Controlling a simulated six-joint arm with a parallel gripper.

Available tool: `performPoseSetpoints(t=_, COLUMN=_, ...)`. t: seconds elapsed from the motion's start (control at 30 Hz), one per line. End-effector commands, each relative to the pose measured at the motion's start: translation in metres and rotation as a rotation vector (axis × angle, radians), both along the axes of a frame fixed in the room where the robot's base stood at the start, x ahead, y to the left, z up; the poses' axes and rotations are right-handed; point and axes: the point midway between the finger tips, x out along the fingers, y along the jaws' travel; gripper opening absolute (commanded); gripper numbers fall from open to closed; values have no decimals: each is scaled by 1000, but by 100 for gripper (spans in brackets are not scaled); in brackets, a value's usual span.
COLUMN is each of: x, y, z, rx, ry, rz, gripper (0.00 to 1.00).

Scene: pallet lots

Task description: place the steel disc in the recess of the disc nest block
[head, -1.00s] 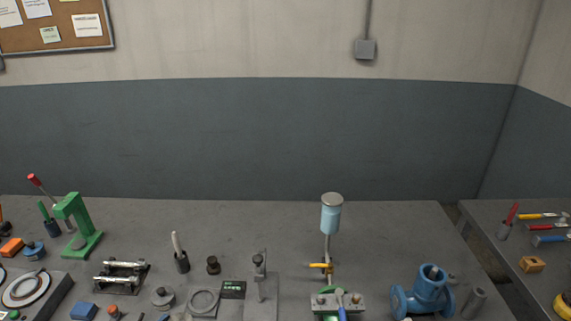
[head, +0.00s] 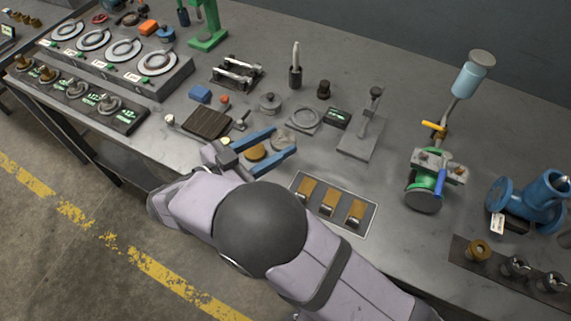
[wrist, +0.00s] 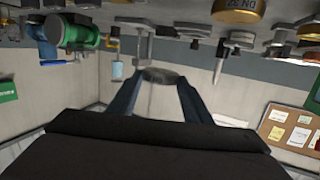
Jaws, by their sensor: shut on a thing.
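The steel disc (wrist: 160,76) is a dark grey round, pinched between the fingertips of my gripper (wrist: 160,84) in the wrist view. In the head view my gripper (head: 284,140) has blue fingers reaching over the bench, and the disc is hard to tell from the grey top there. What looks like the disc nest block (head: 304,118) is a low grey block with a round, ring-edged recess, just beyond the fingertips and apart from them. Its recess looks empty.
A brass round piece (head: 255,152) shows between the fingers. Near the block stand a grey knobbed weight (head: 270,103), a small display box (head: 337,117) and a grey stand (head: 360,146).

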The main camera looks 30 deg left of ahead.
Motion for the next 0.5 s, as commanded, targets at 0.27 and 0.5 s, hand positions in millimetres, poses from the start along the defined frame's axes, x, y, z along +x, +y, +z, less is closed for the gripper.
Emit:
performPoseSetpoints(t=0.27, x=0, y=0, z=1, rx=0, ry=-2, rz=0, gripper=13)
performPoseSetpoints(t=0.5, x=0, y=0, z=-23, rx=-5, ry=-1, rz=0, gripper=13)
